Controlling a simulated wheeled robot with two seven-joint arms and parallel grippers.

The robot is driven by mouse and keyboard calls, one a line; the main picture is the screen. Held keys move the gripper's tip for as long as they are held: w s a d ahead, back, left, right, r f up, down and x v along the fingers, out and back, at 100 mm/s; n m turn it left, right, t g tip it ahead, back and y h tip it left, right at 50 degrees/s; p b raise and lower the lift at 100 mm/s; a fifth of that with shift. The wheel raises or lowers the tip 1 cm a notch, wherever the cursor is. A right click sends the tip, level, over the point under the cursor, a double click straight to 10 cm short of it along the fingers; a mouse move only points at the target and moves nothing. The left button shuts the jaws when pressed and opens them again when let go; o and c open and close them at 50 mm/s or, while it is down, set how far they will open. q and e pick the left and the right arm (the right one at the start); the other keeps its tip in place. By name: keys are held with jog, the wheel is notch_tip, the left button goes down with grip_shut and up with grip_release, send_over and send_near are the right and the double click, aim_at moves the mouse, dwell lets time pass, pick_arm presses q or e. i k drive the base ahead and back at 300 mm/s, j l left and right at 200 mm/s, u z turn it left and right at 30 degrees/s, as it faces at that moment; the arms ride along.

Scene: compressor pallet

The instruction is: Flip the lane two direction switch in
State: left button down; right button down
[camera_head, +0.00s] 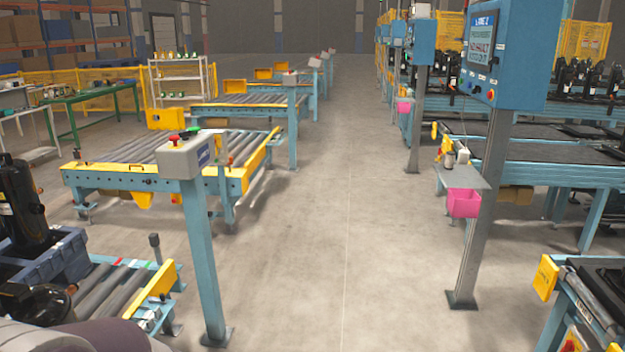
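No switch can be made out for certain as the lane two direction switch. A grey control box (186,157) stands on a blue post at the left of the aisle, with a red knob (174,141) and a green knob (193,129) on top and a small blue label on its side. A blue control panel (508,50) with a lit screen (482,38) hangs on a post at the upper right; small knobs sit under the screen, too small to read. Neither gripper is in view. A rounded grey shape at the bottom left may be part of my arm.
A roller conveyor (120,170) with yellow edges stands behind the grey box. A nearer conveyor (110,290) carries a blue crate (58,268) and black compressors (22,205). Right conveyors (545,165) and a pink bin (463,203) border the aisle. The middle floor (345,240) is clear.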

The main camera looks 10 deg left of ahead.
aim_at(185, 135)
jog(key=i+u, duration=0.1)
jog(key=i, duration=0.55)
jog(key=i+l+u, duration=0.1)
jog(key=i, duration=0.55)
jog(key=i+l+u, duration=0.1)
jog(key=i, duration=0.55)
jog(key=i+j+u, duration=0.1)
jog(key=i+u, duration=0.2)
jog(key=u, duration=0.2)
jog(key=i+u, duration=0.25)
jog(key=u, duration=0.2)
jog(key=i+l+u, duration=0.15)
jog(key=i+u, duration=0.15)
jog(key=u, duration=0.2)
jog(key=i+j+u, duration=0.25)
jog(key=i, duration=0.15)
jog(key=i+u, duration=0.25)
jog(key=i, duration=0.15)
